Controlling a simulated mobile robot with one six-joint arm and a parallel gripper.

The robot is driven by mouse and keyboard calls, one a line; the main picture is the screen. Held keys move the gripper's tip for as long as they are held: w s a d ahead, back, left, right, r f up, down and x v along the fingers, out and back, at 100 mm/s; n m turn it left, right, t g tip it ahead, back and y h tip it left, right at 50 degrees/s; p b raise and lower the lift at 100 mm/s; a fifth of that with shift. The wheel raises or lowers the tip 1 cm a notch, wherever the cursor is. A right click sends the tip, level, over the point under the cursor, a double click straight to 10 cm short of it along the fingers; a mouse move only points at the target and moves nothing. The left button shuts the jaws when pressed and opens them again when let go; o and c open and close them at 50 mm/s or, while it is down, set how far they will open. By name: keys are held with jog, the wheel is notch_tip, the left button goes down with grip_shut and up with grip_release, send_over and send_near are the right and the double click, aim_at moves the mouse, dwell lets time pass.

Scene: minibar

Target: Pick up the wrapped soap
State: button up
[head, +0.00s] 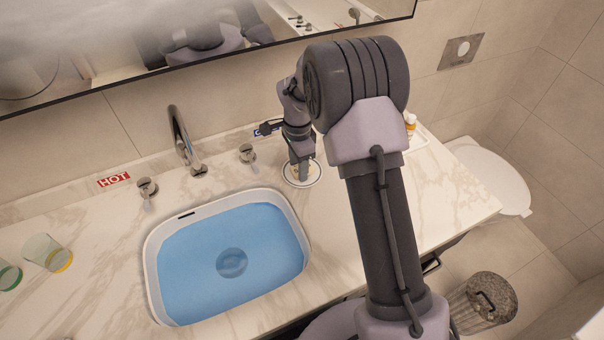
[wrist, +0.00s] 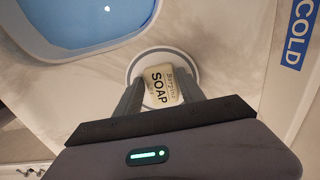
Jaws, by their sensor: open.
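The wrapped soap (wrist: 159,86) is a small pale block with "SOAP" printed in dark letters. It lies on a round white dish (wrist: 164,52) with a dark ring, on the marble counter. In the wrist view my gripper (wrist: 160,93) is open, with one finger on each side of the soap. I cannot tell whether the fingers touch it. In the head view my gripper (head: 302,172) points down over the dish (head: 317,174), right of the sink, and mostly hides the soap.
The blue-lined sink (head: 297,272) is left of the dish, with a faucet (head: 183,140) and two handles behind it. A white tray (head: 421,138) with small bottles is at the right. A mirror (head: 240,45) hangs above.

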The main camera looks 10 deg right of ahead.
jog(key=shift+f, duration=0.1)
jog(key=c, duration=1)
